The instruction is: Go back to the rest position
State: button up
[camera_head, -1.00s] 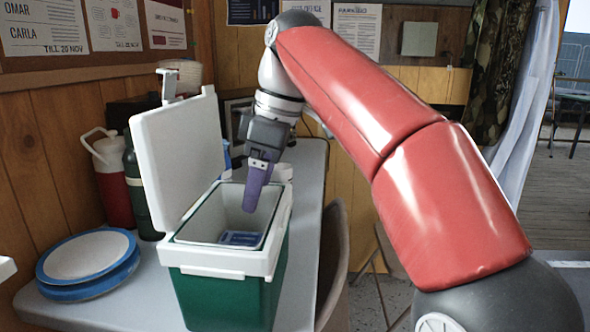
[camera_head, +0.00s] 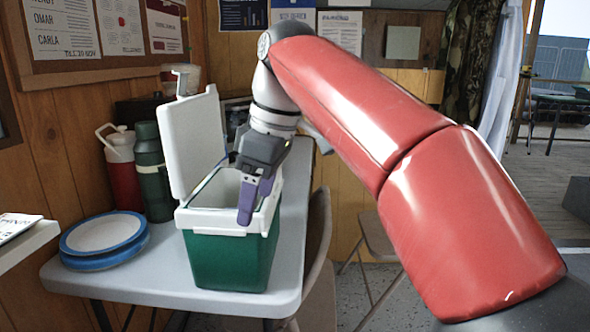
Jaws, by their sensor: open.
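My gripper (camera_head: 248,202) is grey with purple fingers and hangs at the end of my red arm. It points down over the front right part of the green cooler (camera_head: 232,262). It is open, and I see nothing between its fingers. The cooler's white lid (camera_head: 183,142) stands up open at the back left. The inside of the cooler is mostly hidden from this angle and by my gripper. I cannot tell whether the fingers touch the cooler's rim.
The cooler stands on a pale table (camera_head: 160,283). Blue-rimmed plates (camera_head: 104,235), a red jug (camera_head: 122,180) and a green flask (camera_head: 151,172) stand to its left. A chair (camera_head: 317,245) is close on the right. A white shelf edge (camera_head: 25,243) juts in at left.

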jog(key=s+d+f+m+t+h, duration=0.1)
jog(key=s+d+f+m+t, duration=0.1)
jog(key=s+d+f+m, duration=0.5)
jog(key=s+d+f+m+t+h, duration=0.1)
jog(key=s+d+f+m+t, duration=0.1)
jog(key=s+d+f+m, duration=0.6)
jog(key=d+f, duration=0.6)
jog(key=f, duration=0.2)
jog(key=shift+s+f+t+h, duration=0.2)
jog(key=shift+t+h, duration=0.1)
jog(key=shift+h, duration=0.1)
